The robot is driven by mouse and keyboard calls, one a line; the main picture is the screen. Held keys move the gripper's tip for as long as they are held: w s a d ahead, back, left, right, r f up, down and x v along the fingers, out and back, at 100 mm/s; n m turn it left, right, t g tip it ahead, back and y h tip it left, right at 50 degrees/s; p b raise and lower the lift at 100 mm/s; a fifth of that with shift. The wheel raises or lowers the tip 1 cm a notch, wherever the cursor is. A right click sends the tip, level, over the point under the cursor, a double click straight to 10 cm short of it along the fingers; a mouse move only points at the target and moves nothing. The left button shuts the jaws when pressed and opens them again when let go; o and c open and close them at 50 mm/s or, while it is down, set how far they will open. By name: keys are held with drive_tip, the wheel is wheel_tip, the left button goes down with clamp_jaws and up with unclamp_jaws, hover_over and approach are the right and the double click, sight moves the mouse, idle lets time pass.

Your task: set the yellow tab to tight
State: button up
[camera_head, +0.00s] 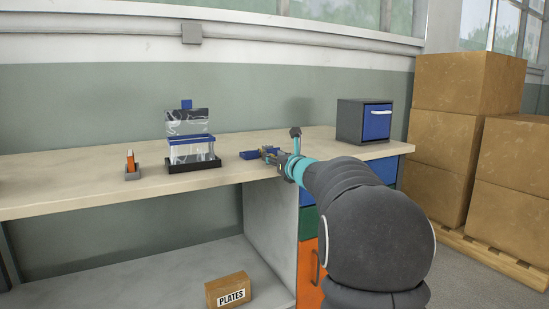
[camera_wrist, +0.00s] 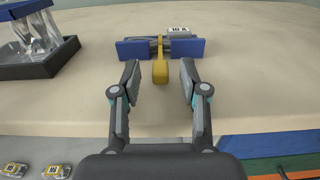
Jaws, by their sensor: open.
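The yellow tab (camera_wrist: 160,70) points toward me from the middle of a blue block (camera_wrist: 133,48) on the bench in the wrist view. Its rounded near end lies between the fingertips of my gripper (camera_wrist: 159,80), with a gap on both sides. My gripper is open and holds nothing. In the head view the blue block (camera_head: 250,154) is partly hidden behind my gripper (camera_head: 270,155), and the tab cannot be made out clearly. I cannot read any tight marking.
A clear-film stand with a dark base (camera_head: 194,164) is left of the block. A small orange-and-grey item (camera_head: 131,165) stands farther left. A grey box with a blue drawer (camera_head: 365,121) is at the back right. A PLATES carton (camera_head: 227,290) is below. Bare bench surrounds the block.

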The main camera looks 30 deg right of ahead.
drive_tip(key=s, duration=1.1)
drive_tip(key=shift+s+d, duration=0.2)
drive_tip(key=shift+s, duration=0.1)
drive_tip(key=s+a+f+n+g+y, duration=0.2)
drive_tip(key=s+a+f+n+g, duration=0.35)
drive_tip(key=a+f+n, duration=0.35)
drive_tip(key=s+a+f+n+g+y, duration=0.1)
drive_tip(key=s+a+f+n+g, duration=0.35)
drive_tip(key=s+f+n, duration=0.5)
drive_tip(key=s+a+n+g+h+p, duration=0.1)
drive_tip(key=s+a+n, duration=0.4)
drive_tip(key=s+n, duration=0.3)
drive_tip(key=s+a+f+n+g+h+p, duration=0.1)
drive_tip(key=s+a+n+h, duration=0.1)
drive_tip(key=s+a+n, duration=0.3)
drive_tip(key=s+n, duration=0.4)
drive_tip(key=s, duration=0.1)
drive_tip(key=shift+h, duration=0.3)
